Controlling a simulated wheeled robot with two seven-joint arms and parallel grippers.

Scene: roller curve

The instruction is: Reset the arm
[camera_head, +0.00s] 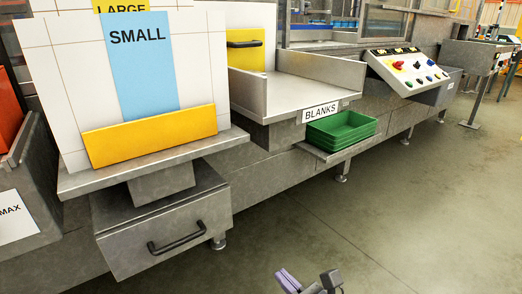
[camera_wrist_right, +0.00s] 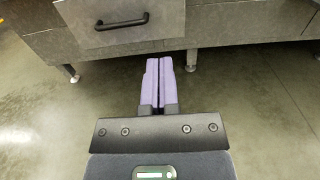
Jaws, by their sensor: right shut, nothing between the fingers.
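My right gripper (camera_head: 304,281) shows at the bottom edge of the head view, over the open floor in front of the machine. In the right wrist view its two purple fingers (camera_wrist_right: 159,82) lie side by side, shut with nothing between them. They point toward the machine's base, below the grey drawer with a black handle (camera_wrist_right: 122,22). The fingers touch nothing that I can see. My left gripper is in neither view.
A grey drawer (camera_head: 162,230) sits under a ledge with a SMALL board (camera_head: 142,60). Right of it are a BLANKS shelf (camera_head: 300,92), a green tray (camera_head: 342,130) and a button panel (camera_head: 408,72). The concrete floor (camera_head: 400,220) in front is clear.

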